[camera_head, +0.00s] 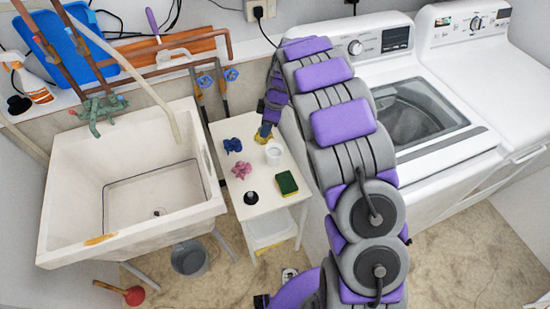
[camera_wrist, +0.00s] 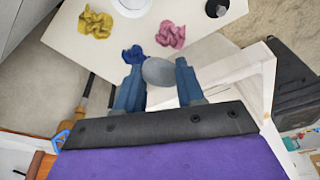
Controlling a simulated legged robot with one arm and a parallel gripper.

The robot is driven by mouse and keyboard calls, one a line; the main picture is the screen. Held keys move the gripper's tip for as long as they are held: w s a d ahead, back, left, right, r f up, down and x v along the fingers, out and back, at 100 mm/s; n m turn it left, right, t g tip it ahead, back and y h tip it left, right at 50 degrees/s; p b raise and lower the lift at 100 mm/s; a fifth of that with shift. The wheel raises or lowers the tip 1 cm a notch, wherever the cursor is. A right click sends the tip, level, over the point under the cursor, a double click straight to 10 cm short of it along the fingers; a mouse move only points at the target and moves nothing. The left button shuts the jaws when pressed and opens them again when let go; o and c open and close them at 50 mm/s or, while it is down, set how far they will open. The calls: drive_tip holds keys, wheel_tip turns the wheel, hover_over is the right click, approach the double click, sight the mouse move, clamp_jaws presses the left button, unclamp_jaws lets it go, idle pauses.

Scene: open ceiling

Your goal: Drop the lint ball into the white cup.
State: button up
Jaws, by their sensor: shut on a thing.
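The grey lint ball (camera_wrist: 158,71) sits between the two blue fingers of my gripper (camera_wrist: 158,76) in the wrist view, and the gripper is shut on it. In the head view my gripper (camera_head: 265,131) is near the far edge of the small white table, just behind the white cup; the lint ball cannot be made out there. The white cup (camera_head: 274,154) stands upright on the table, in front of the yellow cloth. It also shows, cut off, at the top edge of the wrist view (camera_wrist: 132,5), away from the fingers.
The white table (camera_head: 262,205) also bears a yellow cloth (camera_wrist: 95,22), a blue cloth (camera_head: 232,145), a pink cloth (camera_head: 241,170), a dark round item (camera_head: 251,198) and a green sponge (camera_head: 287,183). A sink (camera_head: 75,205) stands left, a washer (camera_head: 440,155) right.

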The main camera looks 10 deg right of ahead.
drive_tip(key=w+d+f+n+g+b, duration=0.1)
drive_tip(key=w+d+f+n, duration=0.3)
drive_tip(key=d, duration=0.3)
wheel_tip(320, 180, down, 6)
drive_tip(key=a+n, duration=0.1)
drive_tip(key=a, duration=0.1)
drive_tip(key=shift+s, duration=0.35)
drive_tip(key=o, duration=0.8)
drive_tip(key=shift+a+f, duration=0.1)
drive_tip(key=shift+a, duration=0.05)
drive_tip(key=o, duration=0.3)
drive_tip(key=shift+d, duration=0.85)
drive_tip(key=p+v, duration=0.2)
drive_tip(key=v, duration=1.5)
drive_tip(key=shift+w, duration=0.3)
